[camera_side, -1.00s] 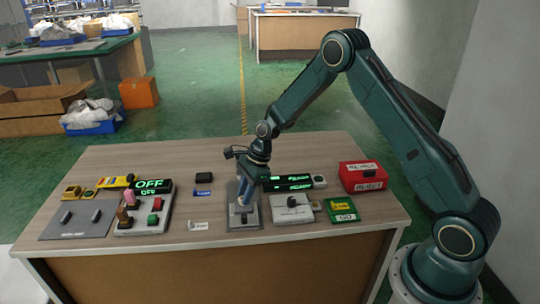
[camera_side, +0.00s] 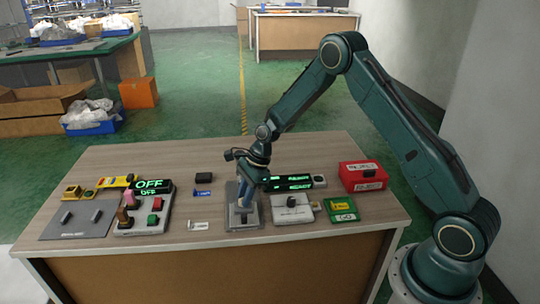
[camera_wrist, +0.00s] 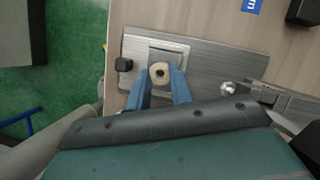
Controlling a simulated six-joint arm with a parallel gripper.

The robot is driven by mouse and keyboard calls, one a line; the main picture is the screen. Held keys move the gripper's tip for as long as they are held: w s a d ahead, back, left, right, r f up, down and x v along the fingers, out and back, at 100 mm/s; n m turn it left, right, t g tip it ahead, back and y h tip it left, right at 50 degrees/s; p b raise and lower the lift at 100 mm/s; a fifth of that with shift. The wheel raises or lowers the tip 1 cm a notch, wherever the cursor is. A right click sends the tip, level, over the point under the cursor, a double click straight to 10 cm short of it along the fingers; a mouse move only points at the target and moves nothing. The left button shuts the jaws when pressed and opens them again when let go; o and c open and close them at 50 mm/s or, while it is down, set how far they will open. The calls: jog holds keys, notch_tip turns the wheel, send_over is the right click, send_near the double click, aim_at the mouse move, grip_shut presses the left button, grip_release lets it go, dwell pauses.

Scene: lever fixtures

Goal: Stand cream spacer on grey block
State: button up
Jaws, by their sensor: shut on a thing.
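The cream spacer (camera_wrist: 159,72) is a short round piece with a hole in its middle, seen from above in the wrist view. My gripper (camera_wrist: 161,80) has its blue fingers shut on it, one on each side. In the side view my gripper (camera_side: 243,203) points down over the fixture plate, and its fingers largely hide the spacer. A grey square block (camera_wrist: 172,54) shows under and behind the spacer in the wrist view. I cannot tell whether the spacer touches the block or hangs just above it.
The grey fixture plate (camera_wrist: 136,46) carries a black knob (camera_wrist: 124,64) close to the fingers. A lever box (camera_side: 292,215) and a green display (camera_side: 290,182) stand to the right. A white label piece (camera_side: 198,226) lies left, with bare table around it.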

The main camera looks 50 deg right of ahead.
jog(key=shift+s+f, duration=0.1)
jog(key=shift+f, duration=0.25)
jog(key=o, duration=1.5)
jog(key=shift+r, duration=0.2)
jog(key=shift+r, duration=3.4)
jog(key=shift+r, duration=0.1)
